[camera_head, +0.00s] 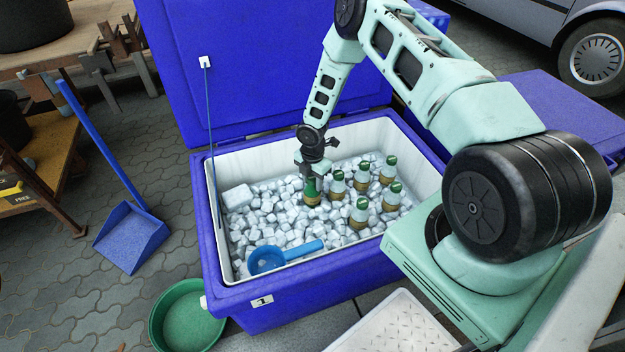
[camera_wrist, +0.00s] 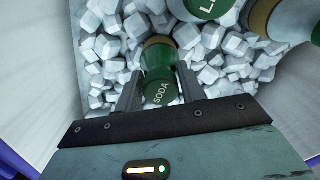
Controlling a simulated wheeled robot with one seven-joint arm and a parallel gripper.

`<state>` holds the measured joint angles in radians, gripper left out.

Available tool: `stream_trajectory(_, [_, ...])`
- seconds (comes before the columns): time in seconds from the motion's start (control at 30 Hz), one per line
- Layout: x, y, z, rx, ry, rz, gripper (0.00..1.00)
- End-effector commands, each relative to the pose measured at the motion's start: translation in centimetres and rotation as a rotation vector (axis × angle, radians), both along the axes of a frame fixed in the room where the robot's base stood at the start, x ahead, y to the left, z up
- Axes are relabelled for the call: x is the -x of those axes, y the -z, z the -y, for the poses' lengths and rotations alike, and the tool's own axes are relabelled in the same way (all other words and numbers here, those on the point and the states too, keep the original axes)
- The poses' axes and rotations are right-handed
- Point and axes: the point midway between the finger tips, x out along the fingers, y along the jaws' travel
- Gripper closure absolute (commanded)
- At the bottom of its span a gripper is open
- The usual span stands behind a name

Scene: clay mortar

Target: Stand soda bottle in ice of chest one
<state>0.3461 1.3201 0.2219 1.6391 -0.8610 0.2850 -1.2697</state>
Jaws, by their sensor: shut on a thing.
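The soda bottle (camera_wrist: 160,72), green with a "SODA" cap and a tan band, is between the fingers of my gripper (camera_wrist: 158,92). In the head view the soda bottle (camera_head: 312,192) is upright, with its lower part among the ice at the left of the other bottles. My gripper (camera_head: 314,167) is shut on its top from above. Chest one (camera_head: 262,301) is a blue chest with a white inside and a "1" label, its lid open. Ice (camera_head: 262,212) fills its bottom. Whether the bottle's base rests firmly is hidden.
Several bottles with green caps (camera_head: 361,203) stand in the ice right of the soda bottle. A blue scoop (camera_head: 268,259) lies at the front of the ice. A thin blue cord (camera_head: 212,130) hangs at the left. A green basin (camera_head: 183,314) and blue dustpan (camera_head: 131,236) are outside.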

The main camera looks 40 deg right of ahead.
Motion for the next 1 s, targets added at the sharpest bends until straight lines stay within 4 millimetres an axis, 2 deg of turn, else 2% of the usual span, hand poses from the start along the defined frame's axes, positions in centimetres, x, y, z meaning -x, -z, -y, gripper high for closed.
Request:
stream_trajectory(0.27, [-0.04,0.57,0.00,0.000,0.000,0.001,0.84])
stream_trajectory(0.3, [-0.05,0.53,0.00,0.000,0.000,0.001,0.56])
stream_trajectory(0.37, [-0.04,0.50,0.00,0.000,0.000,0.001,0.39])
stream_trajectory(0.4, [-0.04,0.50,0.00,0.000,0.000,0.001,0.36])
stream_trajectory(0.57, [-0.02,0.51,0.00,0.000,0.000,0.000,0.36])
stream_trajectory(0.67, [0.02,0.56,0.00,0.000,0.000,0.000,0.14])
stream_trajectory(1.0, [-0.01,0.07,0.01,0.000,0.000,0.000,0.14])
